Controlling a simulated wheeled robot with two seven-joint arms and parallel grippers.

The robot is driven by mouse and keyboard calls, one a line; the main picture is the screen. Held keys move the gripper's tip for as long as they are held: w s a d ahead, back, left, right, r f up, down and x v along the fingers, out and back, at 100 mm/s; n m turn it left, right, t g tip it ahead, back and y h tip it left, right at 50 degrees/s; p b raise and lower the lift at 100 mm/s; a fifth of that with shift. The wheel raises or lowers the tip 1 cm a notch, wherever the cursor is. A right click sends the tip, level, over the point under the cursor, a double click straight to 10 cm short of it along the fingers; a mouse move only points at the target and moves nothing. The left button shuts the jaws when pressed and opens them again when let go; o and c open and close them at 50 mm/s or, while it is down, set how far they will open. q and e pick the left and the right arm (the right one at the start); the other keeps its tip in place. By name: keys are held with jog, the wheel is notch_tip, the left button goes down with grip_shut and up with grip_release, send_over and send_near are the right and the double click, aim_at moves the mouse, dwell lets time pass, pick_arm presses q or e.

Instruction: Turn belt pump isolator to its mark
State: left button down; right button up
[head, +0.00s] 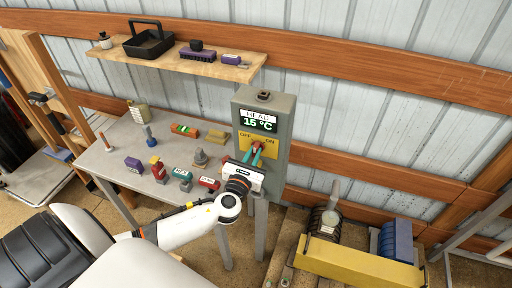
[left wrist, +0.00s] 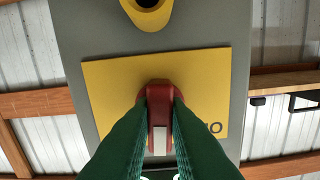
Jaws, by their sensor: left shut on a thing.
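The isolator is a red handle (head: 257,146) on a yellow plate (head: 244,146) marked OFF at left and ON at right, on the front of a grey box (head: 276,109). My left gripper (head: 254,155) is at the handle, its teal fingers pointing at the plate. In the left wrist view the red handle (left wrist: 160,92) sits between the dark green fingers (left wrist: 160,120), which are shut on it. A pale stripe (left wrist: 160,138) shows on the handle. The handle looks upright there, and the yellow plate (left wrist: 110,90) slightly tilted. Most lettering is hidden. My right gripper is out of view.
The box's display (head: 259,122) reads 15 °C. A grey table (head: 120,168) left of the box carries several small items. A shelf (head: 180,62) holds a black tray (head: 149,44). A yellow block (head: 358,264) lies at lower right.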

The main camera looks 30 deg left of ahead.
pick_arm(q)
jog(key=shift+r+m+p, duration=0.1)
jog(key=shift+m+p, duration=0.3)
jog(key=shift+m, duration=0.6)
jog(key=shift+m+p, duration=0.5)
jog(key=shift+p, duration=0.25)
jog(key=shift+m+p, duration=0.5)
jog(key=shift+m, duration=1.5)
jog(key=c, duration=1.1)
grip_release()
